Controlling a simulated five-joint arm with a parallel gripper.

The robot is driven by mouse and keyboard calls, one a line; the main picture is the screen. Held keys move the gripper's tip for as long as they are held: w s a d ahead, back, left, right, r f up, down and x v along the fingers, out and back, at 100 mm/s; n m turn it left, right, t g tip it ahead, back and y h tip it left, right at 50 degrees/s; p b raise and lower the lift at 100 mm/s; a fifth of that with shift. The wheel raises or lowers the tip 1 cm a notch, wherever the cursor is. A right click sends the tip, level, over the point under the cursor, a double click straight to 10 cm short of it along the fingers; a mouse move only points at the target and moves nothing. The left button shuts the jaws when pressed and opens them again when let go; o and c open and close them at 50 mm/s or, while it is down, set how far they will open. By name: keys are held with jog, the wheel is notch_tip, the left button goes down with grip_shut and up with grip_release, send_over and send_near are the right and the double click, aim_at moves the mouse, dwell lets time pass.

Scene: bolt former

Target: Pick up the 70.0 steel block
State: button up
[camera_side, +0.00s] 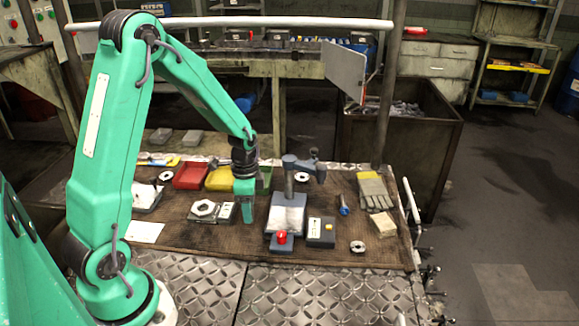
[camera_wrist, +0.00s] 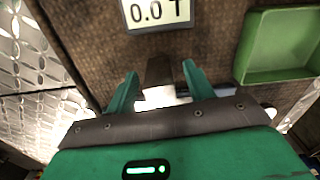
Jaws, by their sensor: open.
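My gripper (camera_side: 247,213) hangs fingers down over the brown mat, between a small display unit (camera_side: 227,212) and the press-like stand (camera_side: 287,215). In the wrist view my gripper (camera_wrist: 160,78) has its two green fingers apart. I cannot tell whether this is the 70.0 steel block, and no 70.0 marking is readable. The fingers and palm hide part of this spot. I cannot pick out the block in the side view.
Red (camera_side: 191,176) and yellow (camera_side: 219,179) trays stand behind my gripper.

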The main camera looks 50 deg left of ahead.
jog(key=shift+f, duration=0.1)
dwell(0.4)
grip_shut()
jog(key=shift+r, duration=0.9)
notch_tip(320, 180, up, 2)
jog(key=shift+r, duration=0.15)
jog(key=s+d+r, duration=0.2)
jog(key=d+r, duration=0.5)
jog(key=d, duration=0.4)
jog(key=shift+s+d, duration=0.2)
jog(key=shift+s, duration=0.15)
